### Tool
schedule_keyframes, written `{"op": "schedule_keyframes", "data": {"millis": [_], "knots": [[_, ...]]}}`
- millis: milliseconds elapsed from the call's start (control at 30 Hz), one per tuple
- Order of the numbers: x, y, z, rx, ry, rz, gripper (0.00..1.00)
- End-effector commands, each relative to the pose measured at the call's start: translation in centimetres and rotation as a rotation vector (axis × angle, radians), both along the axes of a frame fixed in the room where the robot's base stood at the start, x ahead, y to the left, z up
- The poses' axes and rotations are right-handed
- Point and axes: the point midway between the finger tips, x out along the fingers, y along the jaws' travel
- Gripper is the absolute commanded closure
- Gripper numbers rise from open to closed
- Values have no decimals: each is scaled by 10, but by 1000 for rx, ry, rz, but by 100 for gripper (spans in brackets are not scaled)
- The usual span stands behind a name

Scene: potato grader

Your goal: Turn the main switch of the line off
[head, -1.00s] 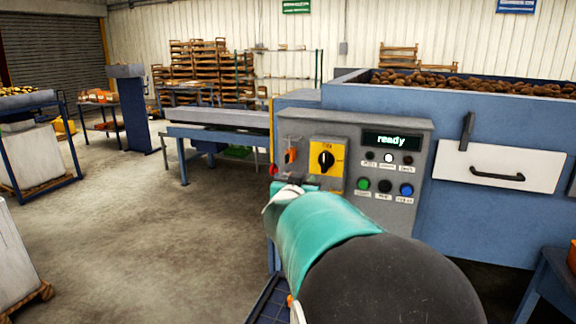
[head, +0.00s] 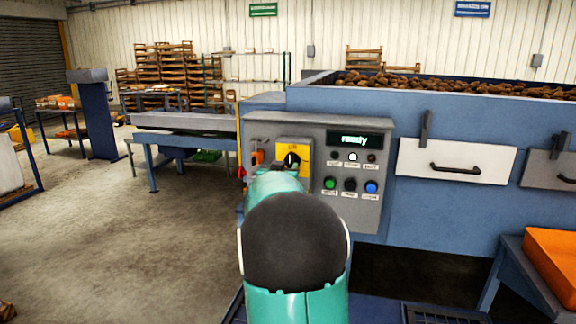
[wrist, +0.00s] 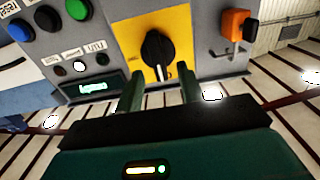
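The main switch is a black rotary knob (head: 291,159) on a yellow plate (head: 307,151) at the left of the grey control panel. Its pale mark stands about upright in the head view. My arm covers the plate's lower part there and hides my gripper. In the wrist view, which is roughly upside down, the knob (wrist: 156,48) and yellow plate (wrist: 128,38) are at top centre. My gripper (wrist: 160,88) is open and empty, its two fingers pointing at the switch, one toward each side of the knob. I see no clear contact.
The panel display (head: 354,138) reads "ready". Lamps and green, black and blue (head: 371,187) buttons sit right of the switch. An orange padlock-like piece (wrist: 236,24) hangs beside the yellow plate. A potato-filled hopper (head: 400,104) stands behind. Open floor (head: 130,240) lies left.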

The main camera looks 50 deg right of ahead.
Motion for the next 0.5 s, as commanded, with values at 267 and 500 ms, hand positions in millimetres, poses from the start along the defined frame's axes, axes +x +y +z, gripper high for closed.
{"op": "schedule_keyframes", "data": {"millis": [267, 500], "knots": [[11, -27, 0, 0, 0, 1, 62], [12, -28, 0, 0, 0, 1, 62]]}}
